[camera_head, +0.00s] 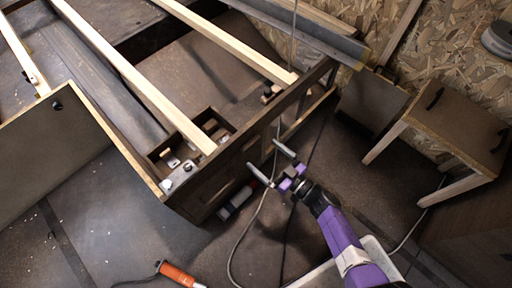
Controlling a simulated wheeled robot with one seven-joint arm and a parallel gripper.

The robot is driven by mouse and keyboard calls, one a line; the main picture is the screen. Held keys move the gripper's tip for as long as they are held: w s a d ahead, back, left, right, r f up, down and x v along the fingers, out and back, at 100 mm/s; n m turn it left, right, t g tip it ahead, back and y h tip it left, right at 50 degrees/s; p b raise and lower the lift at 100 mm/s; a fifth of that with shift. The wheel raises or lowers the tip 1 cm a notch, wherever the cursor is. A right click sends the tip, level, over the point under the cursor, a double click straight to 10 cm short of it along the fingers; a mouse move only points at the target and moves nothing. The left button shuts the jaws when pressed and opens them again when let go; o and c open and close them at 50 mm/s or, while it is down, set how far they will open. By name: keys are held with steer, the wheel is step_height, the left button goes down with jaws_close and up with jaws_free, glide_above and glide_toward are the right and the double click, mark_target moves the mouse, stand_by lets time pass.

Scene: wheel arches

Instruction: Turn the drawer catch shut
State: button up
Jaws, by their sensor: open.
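My gripper (264,153) is at the centre right, on the end of my purple arm. Its two pale fingers are spread apart, with nothing visible between them. They point toward the dark wooden front (215,186) of a bed-like frame with recessed panels. I cannot tell whether the fingertips touch this front. A drawer catch cannot be clearly made out; the fingers and the dark shade hide part of the front. Its turned position cannot be told.
Pale slats (135,80) cross the frame. A cable (259,210) hangs by my gripper and runs over the floor. An orange-handled tool (178,274) is at the bottom. A small wooden table (458,120) stands at right.

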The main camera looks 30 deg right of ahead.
mark_target(253, 145)
steer(key=shift+b+x, duration=0.65)
steer(key=shift+x, duration=1.85)
steer(key=c, duration=1.4)
